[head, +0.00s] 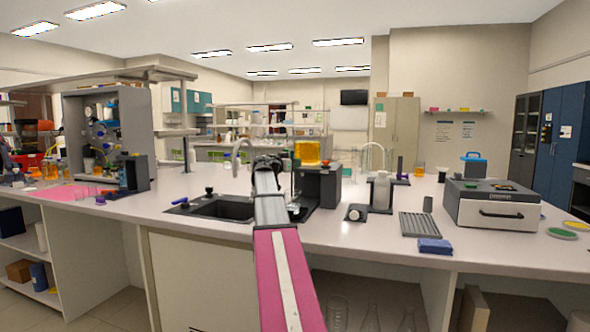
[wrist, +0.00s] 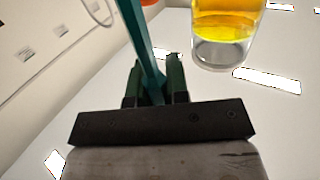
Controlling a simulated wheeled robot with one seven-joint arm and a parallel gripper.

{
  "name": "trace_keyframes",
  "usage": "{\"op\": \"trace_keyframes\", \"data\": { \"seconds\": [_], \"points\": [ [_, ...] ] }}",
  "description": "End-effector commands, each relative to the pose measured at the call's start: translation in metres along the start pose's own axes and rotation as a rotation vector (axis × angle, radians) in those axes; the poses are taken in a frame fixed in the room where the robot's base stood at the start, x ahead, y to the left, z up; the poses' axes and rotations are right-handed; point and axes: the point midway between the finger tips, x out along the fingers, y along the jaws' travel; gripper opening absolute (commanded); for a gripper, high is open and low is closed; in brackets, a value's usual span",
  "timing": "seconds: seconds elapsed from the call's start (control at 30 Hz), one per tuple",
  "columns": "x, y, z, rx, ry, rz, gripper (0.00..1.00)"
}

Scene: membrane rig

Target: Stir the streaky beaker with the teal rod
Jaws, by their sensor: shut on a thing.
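My gripper (wrist: 155,78) is shut on the teal rod (wrist: 138,32) in the wrist view. The rod runs up between the green fingers, slightly tilted, and its upper end leaves the picture. A glass beaker (wrist: 225,25) of yellow-orange liquid with uneven bands stands at the upper right there, apart from the rod. In the head view the beaker (head: 307,152) sits atop a dark block, just right of my arm's end. My arm hides the gripper and most of the rod there.
The dark block (head: 322,186) stands on the white bench (head: 345,245). A black sink (head: 222,207) lies left of my arm. A white bottle (head: 381,190), a grey rack (head: 419,225), a blue cloth (head: 435,246) and a boxy instrument (head: 492,208) stand to the right.

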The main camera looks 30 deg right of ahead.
Motion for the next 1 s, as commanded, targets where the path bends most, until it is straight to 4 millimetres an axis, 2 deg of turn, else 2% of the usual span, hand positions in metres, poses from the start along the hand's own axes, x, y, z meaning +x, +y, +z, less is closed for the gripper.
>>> {"op": "trace_keyframes", "data": {
  "seconds": [0.5,1.0],
  "points": [
    [0.0,0.0,-0.033,0.0,0.0,0.0,0.0],
    [0.0,0.0,-0.035,0.0,0.0,0.0,0.0]
  ]
}}
